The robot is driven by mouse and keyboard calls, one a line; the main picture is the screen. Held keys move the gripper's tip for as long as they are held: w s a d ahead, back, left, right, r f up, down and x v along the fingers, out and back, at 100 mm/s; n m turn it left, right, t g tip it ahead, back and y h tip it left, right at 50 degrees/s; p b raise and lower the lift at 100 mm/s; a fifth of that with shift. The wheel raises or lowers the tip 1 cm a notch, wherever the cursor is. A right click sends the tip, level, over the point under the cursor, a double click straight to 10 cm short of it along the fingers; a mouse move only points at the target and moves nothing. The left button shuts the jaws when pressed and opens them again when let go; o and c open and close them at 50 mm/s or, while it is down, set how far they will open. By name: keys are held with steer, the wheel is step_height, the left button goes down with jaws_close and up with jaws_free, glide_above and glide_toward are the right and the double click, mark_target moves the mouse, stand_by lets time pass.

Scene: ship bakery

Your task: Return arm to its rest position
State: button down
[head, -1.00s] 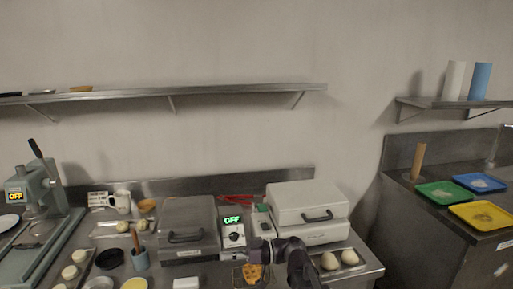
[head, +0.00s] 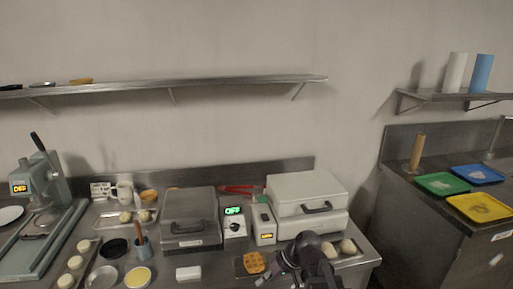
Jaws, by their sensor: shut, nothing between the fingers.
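My arm (head: 310,252) shows at the bottom, right of centre, in the head view. My dark gripper (head: 274,268) is at its left end, low over the front of the steel counter. It is small and partly hidden by the arm. It looks shut and empty. A golden waffle (head: 254,262) lies on a dark square plate just left of the gripper, apart from it.
The white waffle maker (head: 305,194) and grey press (head: 189,217) stand shut behind. A controller (head: 233,222) reads OFF. Dough balls (head: 347,247) sit on a tray right of my arm. Bowls, cups and a white block (head: 188,273) stand left.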

steer(key=s+d+f+m+h+p, duration=0.1)
steer(key=d+m+h, duration=0.6)
steer(key=d, duration=0.8)
step_height(320, 180, down, 2)
steer(key=shift+s+d+t+h+p, duration=0.2)
steer(key=shift+s+t+h+p, duration=0.15)
steer(key=shift+s+h, duration=0.3)
steer(key=shift+w, duration=0.1)
